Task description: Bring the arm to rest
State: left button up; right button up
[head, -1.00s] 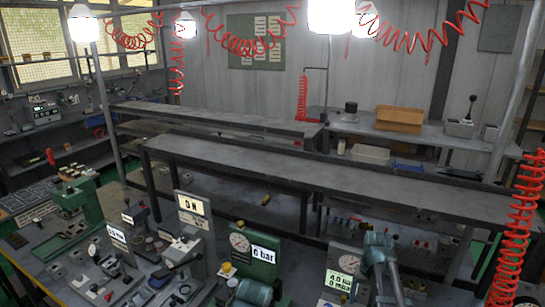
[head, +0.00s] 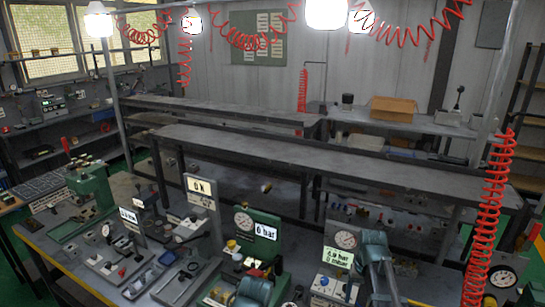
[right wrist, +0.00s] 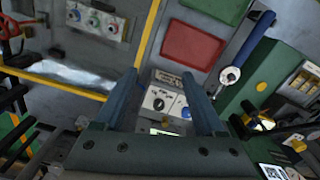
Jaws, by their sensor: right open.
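My right gripper (right wrist: 162,98) is open in the right wrist view, its two blue-grey fingers apart with nothing held between them. Beyond the fingers is a light panel with a black knob and a blue knob (right wrist: 166,101); the gripper appears apart from it. In the head view, my blue-grey right arm (head: 376,262) is at the lower middle right, beside a gauge block with a green-lit display (head: 338,257). Its fingertips cannot be made out there. Another blue-grey rounded part is at the bottom edge. My left gripper is not seen.
A bench carries several valve and gauge blocks, including a green gauge block (head: 258,232) and a block with a white sign (head: 200,189). A long grey shelf (head: 330,160) runs behind. A red coiled hose (head: 490,215) hangs at the right. The wrist view shows a red tray (right wrist: 192,53).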

jog(key=s+a+f+n+b, duration=0.3)
jog(key=s+a, duration=0.4)
jog(key=a, duration=0.3)
jog(key=s+a+f+n+h+b, duration=0.1)
jog(key=s+a+f+n+b, duration=0.2)
jog(key=s+a, duration=0.5)
jog(key=shift+a+f+b, duration=0.55)
jog(key=shift+a+f, duration=0.15)
jog(key=shift+a, duration=0.5)
dwell(0.9)
